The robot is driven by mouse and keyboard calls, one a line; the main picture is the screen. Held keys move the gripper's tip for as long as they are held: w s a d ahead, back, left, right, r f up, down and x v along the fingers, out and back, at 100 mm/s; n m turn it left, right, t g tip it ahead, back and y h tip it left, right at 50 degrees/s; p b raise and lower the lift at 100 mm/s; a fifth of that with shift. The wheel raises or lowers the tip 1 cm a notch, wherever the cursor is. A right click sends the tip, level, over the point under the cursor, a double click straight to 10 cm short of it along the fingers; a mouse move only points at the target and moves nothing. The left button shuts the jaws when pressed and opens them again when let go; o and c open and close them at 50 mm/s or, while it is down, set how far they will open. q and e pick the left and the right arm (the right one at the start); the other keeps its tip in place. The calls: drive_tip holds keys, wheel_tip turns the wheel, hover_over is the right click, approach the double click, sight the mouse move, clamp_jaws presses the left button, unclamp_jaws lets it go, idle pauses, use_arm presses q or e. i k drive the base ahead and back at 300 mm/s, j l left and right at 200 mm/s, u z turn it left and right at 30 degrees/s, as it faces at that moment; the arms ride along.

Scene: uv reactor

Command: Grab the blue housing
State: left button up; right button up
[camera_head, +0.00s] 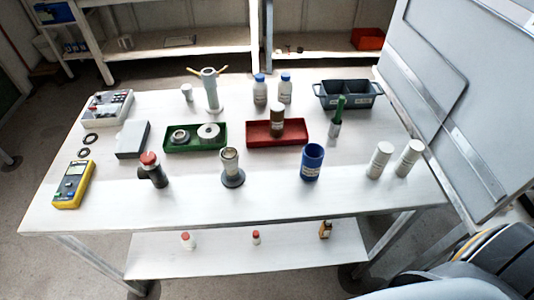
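The blue housing (311,163) is an open-topped blue cylinder with a pale label on its front. It stands upright on the white table (270,205), right of centre near the front edge. Its dark opening faces up and nothing touches it. Neither of my grippers is in view.
A grey stand-like cylinder (231,167) is left of the housing; two white cylinders (380,160) are right. A large grey panel (455,80) borders the right side.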

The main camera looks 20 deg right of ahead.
sight(313, 155)
drive_tip(key=i+z, duration=0.3)
drive_tip(key=i+j+z, duration=0.3)
drive_tip(key=k+l+z, duration=0.25)
drive_tip(key=l+z, duration=0.25)
drive_tip(key=l, duration=0.1)
